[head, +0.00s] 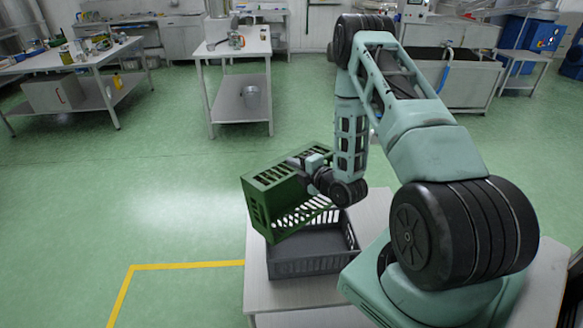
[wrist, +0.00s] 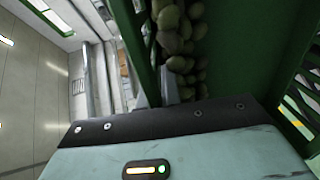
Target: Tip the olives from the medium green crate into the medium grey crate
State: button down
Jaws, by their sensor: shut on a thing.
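The green crate (head: 259,202) is held in the air, strongly tilted, above the grey crate (head: 305,265) in the head view. My gripper (head: 310,168) is shut on the green crate's upper side. In the wrist view the green crate (wrist: 235,55) fills the right half, and several olives (wrist: 178,40) lie bunched along its wall near my gripper (wrist: 165,90). The grey crate stands upright on a pale table, and the part of its floor that shows looks dark and bare. The green crate and my arm hide part of it.
The pale table (head: 255,290) under the grey crate is narrow, with its left edge close to the crate. Green floor with a yellow line (head: 190,265) lies to the left. Farther back stand a table with a bucket (head: 250,98) below and a cluttered workbench (head: 75,62).

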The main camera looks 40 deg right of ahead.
jog(key=s+t+b, duration=0.1)
jog(key=b, duration=0.2)
jog(key=s+t+b, duration=0.1)
jog(key=s+b, duration=0.1)
jog(key=b, duration=0.1)
jog(key=s+t+b, duration=0.1)
jog(key=s+b, duration=0.1)
jog(key=b, duration=0.1)
jog(key=shift+s+f, duration=0.15)
jog(key=shift+f, duration=0.15)
jog(key=s+b, duration=0.1)
jog(key=b, duration=0.3)
jog(key=shift+s+t, duration=0.1)
jog(key=shift+t, duration=0.2)
jog(key=shift+s+a+r+t+b, duration=0.1)
jog(key=shift+s+r+t+b, duration=0.15)
jog(key=shift+s+t+b, duration=0.35)
jog(key=shift+s, duration=0.1)
dwell(1.5)
